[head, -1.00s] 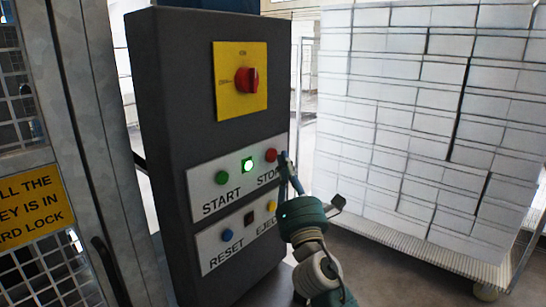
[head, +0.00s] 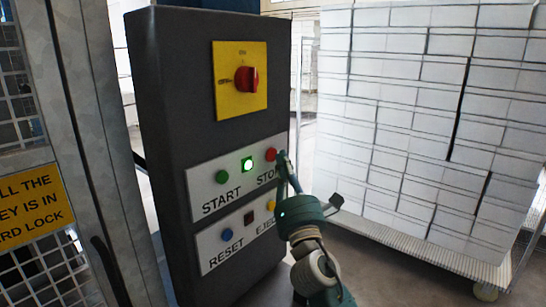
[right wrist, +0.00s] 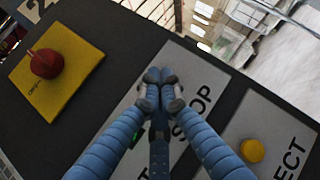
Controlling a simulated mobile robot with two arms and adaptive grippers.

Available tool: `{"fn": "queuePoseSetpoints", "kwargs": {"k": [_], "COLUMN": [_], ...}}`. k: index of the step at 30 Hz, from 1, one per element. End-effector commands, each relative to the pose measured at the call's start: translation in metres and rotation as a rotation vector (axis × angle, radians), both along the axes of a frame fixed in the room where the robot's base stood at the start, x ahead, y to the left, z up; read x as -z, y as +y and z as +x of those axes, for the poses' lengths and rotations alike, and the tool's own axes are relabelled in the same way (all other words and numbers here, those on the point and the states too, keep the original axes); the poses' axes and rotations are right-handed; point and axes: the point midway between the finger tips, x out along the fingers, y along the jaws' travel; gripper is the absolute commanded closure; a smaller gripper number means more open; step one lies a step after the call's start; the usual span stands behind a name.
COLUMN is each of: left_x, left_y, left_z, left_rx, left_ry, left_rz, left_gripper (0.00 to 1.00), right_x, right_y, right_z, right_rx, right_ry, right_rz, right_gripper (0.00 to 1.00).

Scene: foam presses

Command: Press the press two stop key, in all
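The dark press control box (head: 165,100) stands in the middle of the head view. Its red stop key (head: 271,154) sits at the right end of the upper white plate, above the word STOP. My right gripper (head: 282,157) is shut, its fingertips just right of the red key; I cannot tell whether they touch it. A green lamp (head: 247,165) is lit between the start and stop keys. My left gripper is out of view.
The green start key (head: 222,177), blue reset key (head: 227,234) and yellow eject key (head: 271,206) are close by. A red rotary switch (head: 246,79) on yellow sits above. A mesh gate (head: 85,130) stands left, a trolley of white blocks (head: 400,130) right.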

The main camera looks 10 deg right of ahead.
Motion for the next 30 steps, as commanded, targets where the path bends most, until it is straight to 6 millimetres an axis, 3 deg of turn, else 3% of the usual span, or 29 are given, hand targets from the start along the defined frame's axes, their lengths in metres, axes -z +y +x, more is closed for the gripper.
{"fn": "queuePoseSetpoints", "kwargs": {"k": [30], "left_x": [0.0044], "left_y": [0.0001], "left_z": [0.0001], "left_rx": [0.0], "left_ry": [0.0], "left_rz": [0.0], "left_gripper": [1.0], "right_x": [0.0001], "right_y": [0.0064], "right_z": [0.0078], "right_rx": [0.0], "right_ry": [0.0], "right_rz": [0.0], "right_gripper": [1.0]}}
